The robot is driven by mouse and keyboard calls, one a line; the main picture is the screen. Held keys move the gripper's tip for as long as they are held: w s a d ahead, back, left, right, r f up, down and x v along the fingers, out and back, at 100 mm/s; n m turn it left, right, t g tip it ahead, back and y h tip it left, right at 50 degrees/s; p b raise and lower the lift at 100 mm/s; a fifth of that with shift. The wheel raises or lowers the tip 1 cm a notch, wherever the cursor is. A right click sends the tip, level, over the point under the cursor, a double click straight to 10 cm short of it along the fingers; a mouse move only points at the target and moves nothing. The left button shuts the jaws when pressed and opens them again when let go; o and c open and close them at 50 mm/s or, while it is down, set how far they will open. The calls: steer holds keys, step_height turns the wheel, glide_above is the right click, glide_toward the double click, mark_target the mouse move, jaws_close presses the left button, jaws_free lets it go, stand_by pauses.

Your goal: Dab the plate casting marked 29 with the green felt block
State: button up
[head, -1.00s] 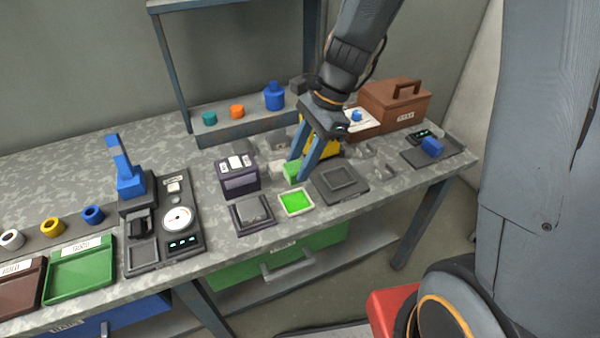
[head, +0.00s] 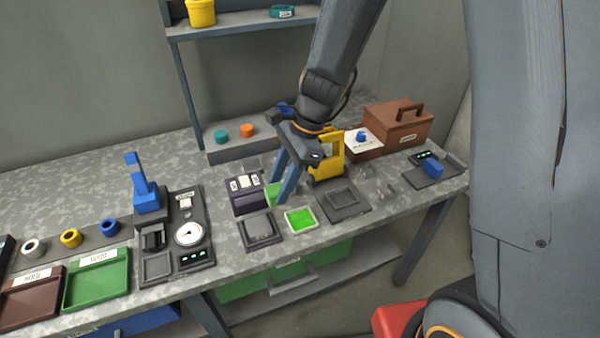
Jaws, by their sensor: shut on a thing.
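My gripper (head: 283,194) points down over the bench, shut on a green block (head: 272,189) whose left part shows beside the near finger. The block is just right of a dark purple box (head: 249,204) with several white-labelled pieces on top; I cannot tell whether they touch. The number 29 cannot be read on anything, so I cannot tell which piece is the plate casting. A shallow pale tray with a bright green inside (head: 300,219) lies in front of my gripper. Dark square plates lie left (head: 260,231) and right (head: 343,201) of that tray.
A yellow frame (head: 328,164) stands close behind my gripper's right side. A brown case (head: 397,127) is at back right. A gauge station (head: 188,233) and green and brown trays (head: 97,279) lie to the left.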

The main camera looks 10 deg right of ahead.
steer(key=s+a+p, duration=0.2)
steer(key=a+p, duration=0.1)
steer(key=a, duration=0.1)
steer(key=b, duration=0.6)
glide_above(256, 226)
steer(key=d, duration=0.2)
steer(key=f, duration=0.6)
steer(key=shift+w+a+f, duration=0.1)
steer(key=shift+w+f, duration=0.05)
steer(key=shift+w, duration=0.25)
steer(key=shift+s+f+b, duration=0.1)
steer(key=shift+f+b, duration=0.3)
steer(key=shift+f, duration=0.25)
stand_by(1.1)
step_height(256, 226, up, 7)
steer(key=p, duration=0.7)
stand_by(0.3)
stand_by(1.1)
